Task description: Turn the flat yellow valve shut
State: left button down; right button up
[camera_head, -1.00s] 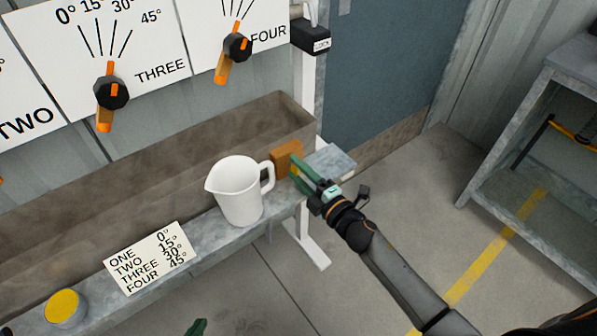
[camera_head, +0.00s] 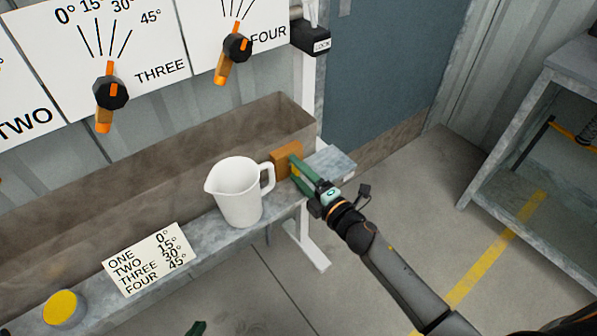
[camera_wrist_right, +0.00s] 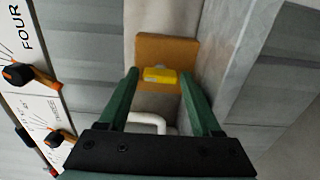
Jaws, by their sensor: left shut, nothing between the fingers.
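The flat yellow valve (camera_wrist_right: 160,74) is a small yellow bar on the face of an orange-brown block (camera_wrist_right: 168,50). In the head view the block (camera_head: 285,159) stands at the right end of the trough ledge, with a bit of the yellow valve (camera_head: 294,171) showing by my fingers. My right gripper (camera_head: 298,168) is at the block. In the right wrist view its green fingers are open, one on each side of the valve, with small gaps. Only a green tip of my left gripper (camera_head: 197,327) shows at the bottom edge; it is shut and empty.
A white jug (camera_head: 238,192) stands on the ledge just left of the block. A label card (camera_head: 150,258) and a yellow-topped round piece (camera_head: 63,308) are further left. Dials THREE (camera_head: 110,93) and FOUR (camera_head: 237,47) are above.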

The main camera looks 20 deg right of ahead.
jog(key=shift+o, duration=0.9)
